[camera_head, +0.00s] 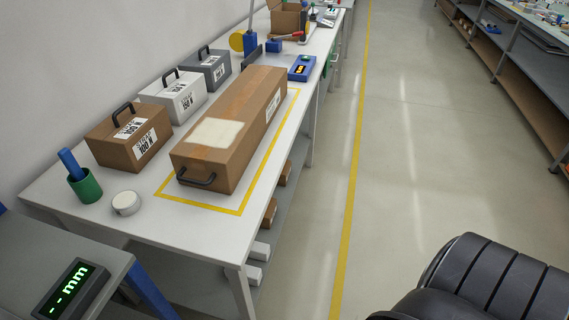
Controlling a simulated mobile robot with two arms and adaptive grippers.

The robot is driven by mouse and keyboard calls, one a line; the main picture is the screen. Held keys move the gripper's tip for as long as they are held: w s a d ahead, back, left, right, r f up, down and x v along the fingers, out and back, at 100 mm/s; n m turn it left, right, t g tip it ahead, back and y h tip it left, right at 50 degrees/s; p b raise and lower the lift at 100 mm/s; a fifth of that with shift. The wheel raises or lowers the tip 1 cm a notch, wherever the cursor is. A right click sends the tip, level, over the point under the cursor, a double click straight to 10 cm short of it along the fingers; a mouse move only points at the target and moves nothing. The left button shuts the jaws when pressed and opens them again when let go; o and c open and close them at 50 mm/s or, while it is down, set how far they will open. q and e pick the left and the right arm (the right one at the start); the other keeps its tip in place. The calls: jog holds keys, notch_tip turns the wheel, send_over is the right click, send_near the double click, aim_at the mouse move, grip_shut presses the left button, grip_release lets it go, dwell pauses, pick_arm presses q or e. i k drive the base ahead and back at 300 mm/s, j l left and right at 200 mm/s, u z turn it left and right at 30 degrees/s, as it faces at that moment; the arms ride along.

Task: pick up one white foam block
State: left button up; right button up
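Two white blocks show on the lower shelf under the white workbench, near its front leg. The upper white block (261,249) sticks out a little past the shelf edge. The lower white block (254,274) is just below it in the picture, partly hidden by the bench leg. I cannot tell from here whether they are foam. Neither of my grippers is in view.
The white workbench (55,194) carries a long brown carton (241,130), smaller handled cases, a green cup (86,187) and a round white object (126,203). Brown boxes (269,213) sit below. A black ribbed object (490,285) fills the bottom right. The aisle floor (430,150) is clear.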

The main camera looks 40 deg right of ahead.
aim_at(260, 251)
jog(key=l+z, duration=0.1)
jog(key=z, duration=0.3)
jog(key=l+z, duration=0.1)
jog(key=z, duration=0.3)
